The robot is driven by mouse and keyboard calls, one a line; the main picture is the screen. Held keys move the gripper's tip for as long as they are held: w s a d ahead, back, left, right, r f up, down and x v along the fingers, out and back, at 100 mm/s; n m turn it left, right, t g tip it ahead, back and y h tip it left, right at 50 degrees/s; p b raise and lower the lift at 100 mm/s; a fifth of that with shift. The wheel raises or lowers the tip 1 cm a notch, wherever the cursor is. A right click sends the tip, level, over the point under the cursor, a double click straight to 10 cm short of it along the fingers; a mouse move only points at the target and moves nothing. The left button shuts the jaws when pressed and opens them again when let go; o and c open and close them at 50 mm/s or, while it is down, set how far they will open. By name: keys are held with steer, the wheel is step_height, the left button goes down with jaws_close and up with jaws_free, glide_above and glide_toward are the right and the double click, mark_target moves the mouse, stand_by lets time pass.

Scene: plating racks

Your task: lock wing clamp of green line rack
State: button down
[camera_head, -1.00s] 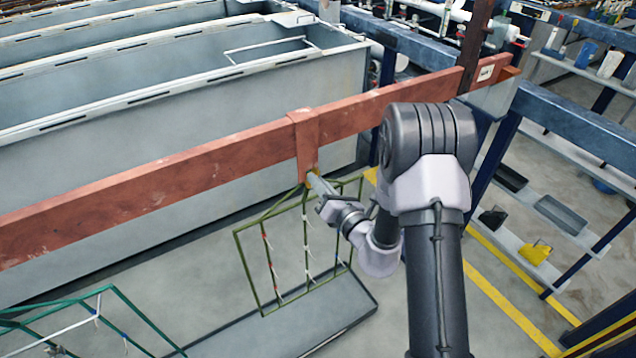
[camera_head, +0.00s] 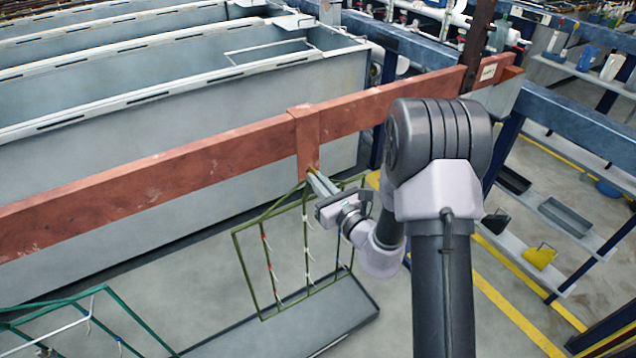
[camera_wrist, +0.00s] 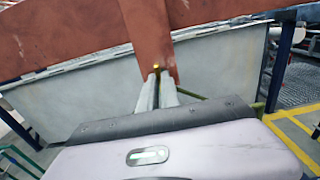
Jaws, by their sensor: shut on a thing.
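The olive-green rack (camera_head: 279,304) hangs below the copper-coloured bar (camera_head: 160,184) from a copper hook (camera_head: 305,130) that wraps over the bar. The brass wing clamp (camera_wrist: 156,67) sits at the lower part of the hook. My gripper (camera_head: 312,178) reaches it from the right and front, and its fingers are shut on the wing clamp. In the wrist view my gripper (camera_wrist: 156,78) shows its two fingertips close together at the clamp, with only a small bit of brass showing. The fingers hide most of the clamp, so its angle cannot be told.
A second, teal-green rack (camera_head: 106,290) stands at the lower left. A grey tray (camera_head: 350,306) lies under the olive-green rack. Large grey tanks (camera_head: 200,100) stand behind the bar. Blue-framed shelves (camera_head: 570,125) with bins are at the right. Yellow lines mark the floor.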

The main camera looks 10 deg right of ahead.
stand_by(0.5)
steer(key=c, duration=1.6)
jaws_free()
steer(key=p+v, duration=0.7)
steer(key=v, duration=1)
steer(key=shift+s, duration=0.2)
